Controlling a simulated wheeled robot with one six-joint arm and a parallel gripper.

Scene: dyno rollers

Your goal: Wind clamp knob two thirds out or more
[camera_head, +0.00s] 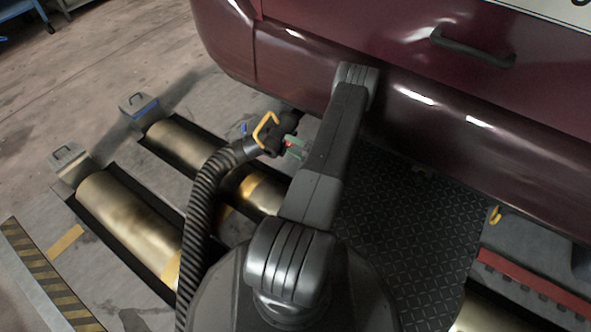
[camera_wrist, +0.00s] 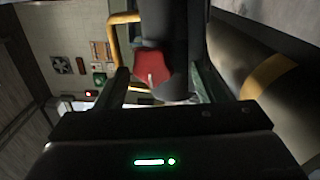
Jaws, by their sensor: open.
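The red clamp knob (camera_wrist: 152,63) has lobes and a pale mark on its face. In the wrist view it sits between the two fingers of my gripper (camera_wrist: 163,78), nearer the left one. The gripper is open, and I see no finger closed on the knob. The knob is on a dark hose end fitting with a yellow handle (camera_wrist: 123,18). In the head view the yellow handle (camera_head: 264,131) shows beside my arm; a small red patch, probably the knob (camera_head: 290,144), lies by green finger parts. My arm hides most of the gripper there.
A ribbed hose (camera_head: 205,190) runs up to the fitting. The maroon car bumper (camera_head: 300,75) is close above and behind it. Brass rollers (camera_head: 130,215) lie in floor pits to the left. A treaded dark plate (camera_head: 405,225) lies right of my arm.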

